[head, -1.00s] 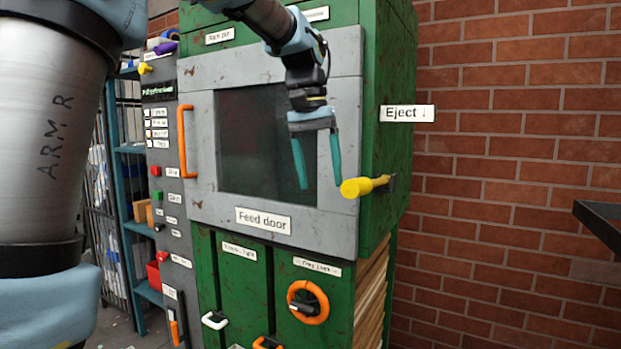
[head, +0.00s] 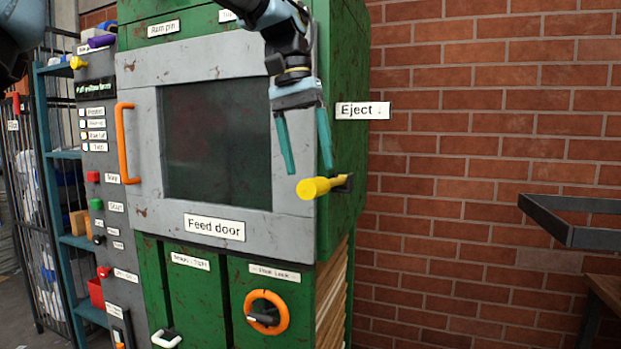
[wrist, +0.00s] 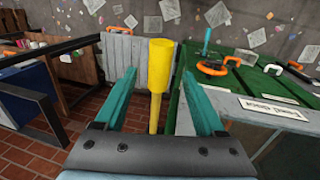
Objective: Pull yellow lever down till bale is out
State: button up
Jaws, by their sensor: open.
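The yellow lever (head: 320,187) sticks out from the right side of the green baler (head: 345,120), under the "Eject" sign (head: 362,111). My gripper (head: 305,155) points down with its two teal fingers apart, just above the lever in the head view. In the wrist view the yellow lever (wrist: 160,80) stands between the spread fingers of my gripper (wrist: 165,85), touching neither as far as I can see. No bale shows outside the baler. The grey feed door (head: 275,222) looks shut.
An orange handle (head: 127,143) is on the feed door's left. An orange wheel (head: 267,312) sits on the lower front. A dark metal frame (head: 570,225) stands at the right by the brick wall. Blue shelves (head: 75,240) stand at the left.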

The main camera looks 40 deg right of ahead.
aim_at(328, 183)
jog(key=shift+s+d+f, duration=0.1)
jog(key=shift+s+f, duration=0.1)
jog(key=shift+f, duration=0.8)
jog(key=shift+s+d+f, duration=0.1)
jog(key=shift+s+f, duration=0.05)
jog(key=shift+f, duration=0.8)
jog(key=shift+c, duration=0.4)
grip_shut()
